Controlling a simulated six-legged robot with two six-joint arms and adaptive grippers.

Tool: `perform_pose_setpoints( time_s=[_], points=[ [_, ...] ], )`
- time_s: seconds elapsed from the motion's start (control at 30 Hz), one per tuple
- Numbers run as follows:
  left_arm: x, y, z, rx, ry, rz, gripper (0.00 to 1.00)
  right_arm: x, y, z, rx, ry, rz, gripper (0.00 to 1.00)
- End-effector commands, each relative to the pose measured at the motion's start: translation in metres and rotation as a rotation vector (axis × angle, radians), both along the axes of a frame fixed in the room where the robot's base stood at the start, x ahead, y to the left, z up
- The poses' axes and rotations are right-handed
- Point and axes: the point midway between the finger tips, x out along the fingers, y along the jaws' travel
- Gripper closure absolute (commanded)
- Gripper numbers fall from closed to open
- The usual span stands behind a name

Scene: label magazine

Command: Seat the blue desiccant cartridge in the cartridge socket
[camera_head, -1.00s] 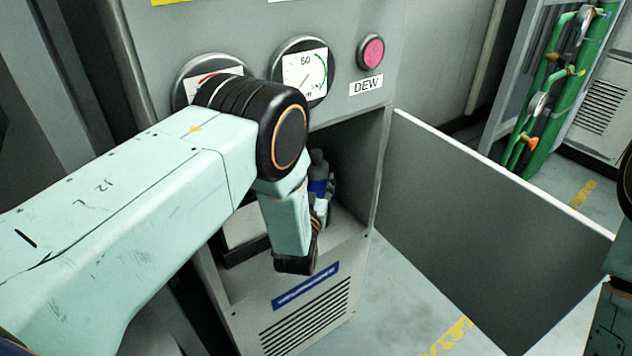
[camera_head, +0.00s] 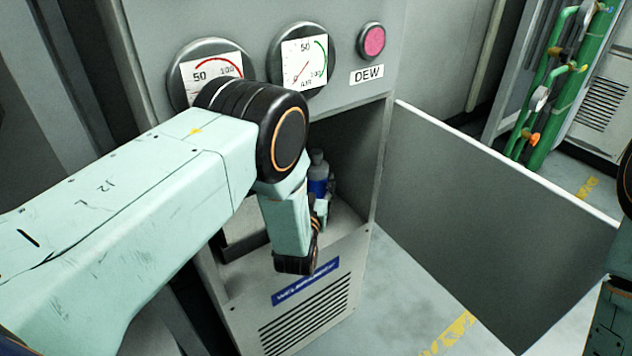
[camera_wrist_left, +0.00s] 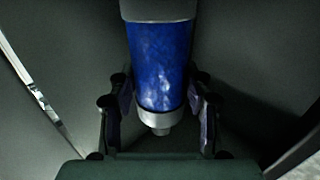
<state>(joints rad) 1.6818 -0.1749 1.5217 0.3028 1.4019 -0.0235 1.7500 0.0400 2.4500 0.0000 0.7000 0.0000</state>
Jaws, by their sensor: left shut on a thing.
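The blue desiccant cartridge (camera_head: 318,182) stands upright inside the open cabinet compartment, with a dark cap on top. My left gripper (camera_head: 322,210) reaches into the compartment and is largely hidden behind its own wrist. In the left wrist view the cartridge (camera_wrist_left: 162,62) shows its blue body and a pale lower collar with a narrow nub. The fingers of my left gripper (camera_wrist_left: 160,120) lie on both sides of it, shut on it. The cartridge socket cannot be made out in either view. A part of my right arm shows at the right edge; its gripper is out of view.
The grey cabinet (camera_head: 345,110) carries two gauges (camera_head: 303,62) and a pink DEW indicator (camera_head: 372,40) above the opening. Its door (camera_head: 490,220) stands open to the right. Green pipes (camera_head: 550,100) stand farther back. The compartment walls are close around the gripper.

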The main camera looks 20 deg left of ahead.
Motion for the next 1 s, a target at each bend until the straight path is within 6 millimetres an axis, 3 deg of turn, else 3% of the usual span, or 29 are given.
perform_pose_setpoints(
  time_s=[0.7,0.73,1.0],
  points=[
    [0.0,0.0,-0.015,0.0,-0.003,0.0,1.0,0.0,0.0,-0.013,0.0,0.0,0.0,1.0],
    [0.0,0.0,-0.014,0.0,-0.003,0.0,0.48,0.0,0.0,-0.012,0.0,0.0,0.0,1.0],
    [0.0,0.0,-0.015,0.0,-0.001,0.0,0.25,0.0,0.0,-0.012,0.0,0.0,0.0,1.0]
  ],
)
